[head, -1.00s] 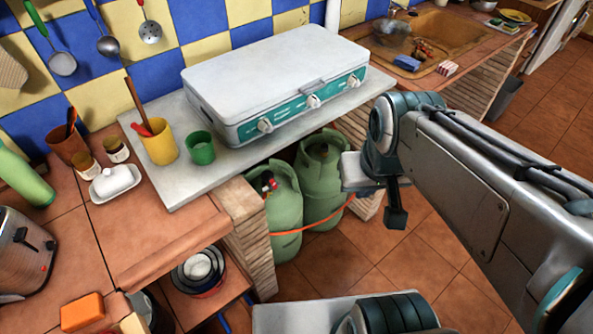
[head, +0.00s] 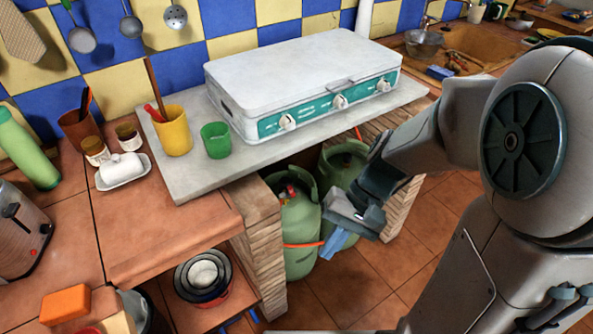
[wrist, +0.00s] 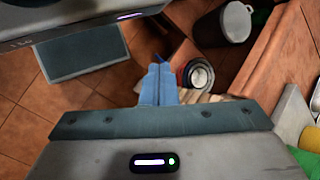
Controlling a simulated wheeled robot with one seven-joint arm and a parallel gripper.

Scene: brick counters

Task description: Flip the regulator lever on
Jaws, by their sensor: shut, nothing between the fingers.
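Two green gas cylinders stand under the counter, a left one (head: 300,225) and a right one (head: 340,165) partly behind my arm. A small red and grey regulator (head: 291,192) sits on top of the left cylinder. Its lever is too small to make out. An orange hose (head: 300,245) crosses the left cylinder. My gripper (head: 337,243) is to the right of and below the regulator, in front of the cylinders. Its blue fingers are together and empty, and they also show in the wrist view (wrist: 157,85). The regulator cannot be made out in the wrist view.
A white stove (head: 300,75) stands on the grey slab (head: 190,180) above the cylinders. A brick pillar (head: 262,240) borders the opening at left. Nested pots (head: 203,275) sit on a low shelf, also in the wrist view (wrist: 197,75). Tiled floor (head: 360,290) lies clear in front.

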